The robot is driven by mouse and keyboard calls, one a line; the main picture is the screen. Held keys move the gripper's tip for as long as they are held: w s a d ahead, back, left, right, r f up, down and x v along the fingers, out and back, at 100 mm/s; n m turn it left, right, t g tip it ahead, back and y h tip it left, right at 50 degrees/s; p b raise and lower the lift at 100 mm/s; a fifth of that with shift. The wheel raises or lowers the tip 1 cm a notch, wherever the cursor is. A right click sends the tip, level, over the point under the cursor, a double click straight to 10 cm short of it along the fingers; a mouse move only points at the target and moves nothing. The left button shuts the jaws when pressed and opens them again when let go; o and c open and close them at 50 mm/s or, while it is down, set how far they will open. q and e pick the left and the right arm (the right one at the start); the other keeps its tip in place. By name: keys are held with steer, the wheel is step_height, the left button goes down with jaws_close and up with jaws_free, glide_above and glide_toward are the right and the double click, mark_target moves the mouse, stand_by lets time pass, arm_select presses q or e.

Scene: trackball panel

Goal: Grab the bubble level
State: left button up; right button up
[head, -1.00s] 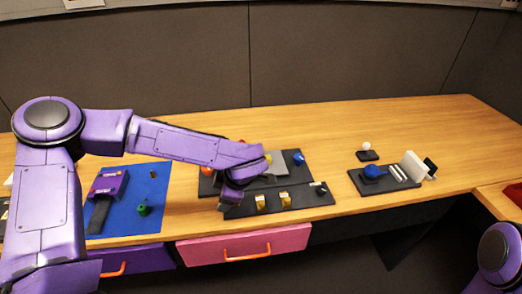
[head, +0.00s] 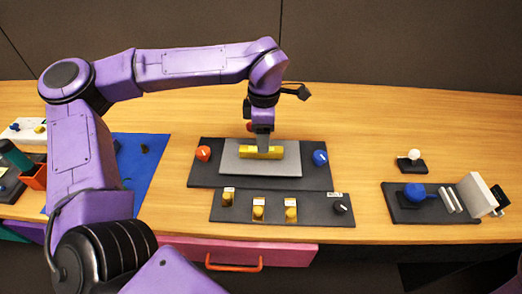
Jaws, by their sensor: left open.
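The bubble level is a short yellow bar (head: 272,153) lying across a light grey plate (head: 238,166) in the middle of the desk. My left gripper (head: 261,146) points straight down at the level, its fingertips at the middle of the bar. The jaws are open, and part of the level is hidden behind them. I cannot tell whether the fingers touch it. My right gripper is out of view.
The plate sits on a dark panel (head: 205,178) between a red knob (head: 203,153) and a blue knob (head: 320,158). In front is a strip (head: 320,212) with several yellow switches. The desk between is clear.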

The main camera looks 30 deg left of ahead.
mark_target(245, 151)
arm_select(q)
steer(key=f, duration=0.2)
steer(key=w+f, duration=0.1)
steer(key=f, duration=0.2)
steer(key=shift+w+f, duration=0.35)
steer(key=shift+s, duration=0.15)
steer(key=shift+f, duration=0.1)
jaws_close()
